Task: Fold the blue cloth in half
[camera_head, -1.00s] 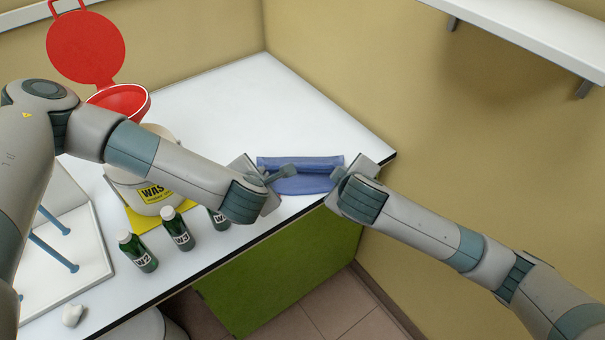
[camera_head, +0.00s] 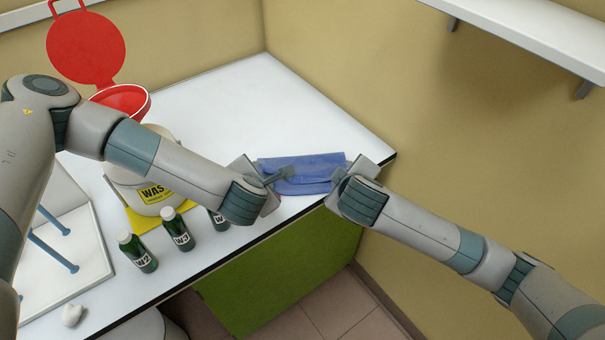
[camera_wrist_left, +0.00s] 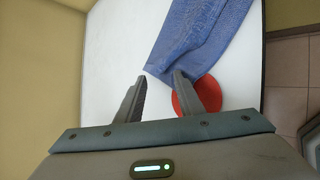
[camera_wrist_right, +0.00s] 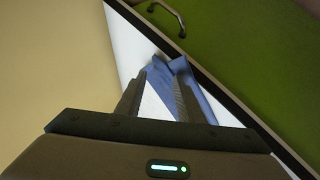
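The blue cloth (camera_head: 318,168) lies on the white table near its front right corner, as a flat, slightly uneven strip with layered edges. My left gripper (camera_head: 285,174) is over the cloth's left part. In the left wrist view its fingers (camera_wrist_left: 160,80) are apart with white table between them, and the cloth (camera_wrist_left: 205,35) lies just beyond the tips. My right gripper (camera_head: 341,177) is at the cloth's right end. In the right wrist view its fingers (camera_wrist_right: 157,80) are apart, with the cloth (camera_wrist_right: 175,72) beyond and between them; contact is unclear.
A red disc (camera_wrist_left: 198,97) lies by the cloth in the left wrist view. Green bottles (camera_head: 178,229), a waste bucket (camera_head: 150,185) with raised red lid (camera_head: 86,48), and a white rack (camera_head: 75,245) stand left. The table behind the cloth is clear.

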